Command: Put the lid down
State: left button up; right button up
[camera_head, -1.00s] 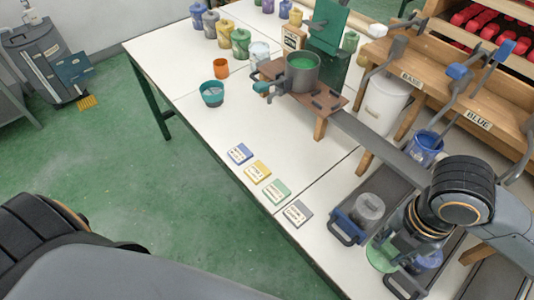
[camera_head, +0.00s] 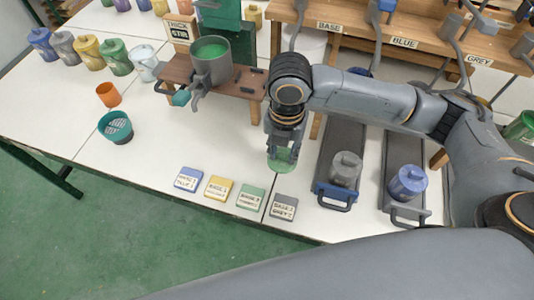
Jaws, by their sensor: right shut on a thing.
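My right gripper (camera_head: 283,147) points down over the white table, in front of the small wooden stand, and is shut on the green lid (camera_head: 281,162). The lid is a pale green disc below the fingers, partly hidden by them. I cannot tell whether it touches the tabletop (camera_head: 228,148) or hangs just above it. My left gripper is out of view.
A pot of green paint (camera_head: 211,62) stands on the wooden stand (camera_head: 176,72) behind left. Colour cards (camera_head: 221,188) lie along the front edge. Tracks with a grey jar (camera_head: 346,168) and blue jar (camera_head: 408,182) are to the right. Bare table lies left of the lid.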

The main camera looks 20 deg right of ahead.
jog(key=w+f, duration=0.1)
jog(key=f, duration=0.1)
jog(key=w+a+f, duration=0.1)
jog(key=w+f, duration=0.3)
jog(key=shift+w+a, duration=0.1)
jog(key=shift+a, duration=0.2)
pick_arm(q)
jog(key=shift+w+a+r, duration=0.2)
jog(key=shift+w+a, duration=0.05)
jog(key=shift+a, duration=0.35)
pick_arm(e)
jog(key=shift+w+f, duration=0.1)
jog(key=shift+f, duration=1.5)
jog(key=shift+f, duration=0.1)
jog(key=o, duration=1.1)
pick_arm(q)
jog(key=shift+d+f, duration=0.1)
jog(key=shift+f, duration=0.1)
pick_arm(e)
notch_tip(320, 180, up, 12)
jog(key=shift+r, duration=0.15)
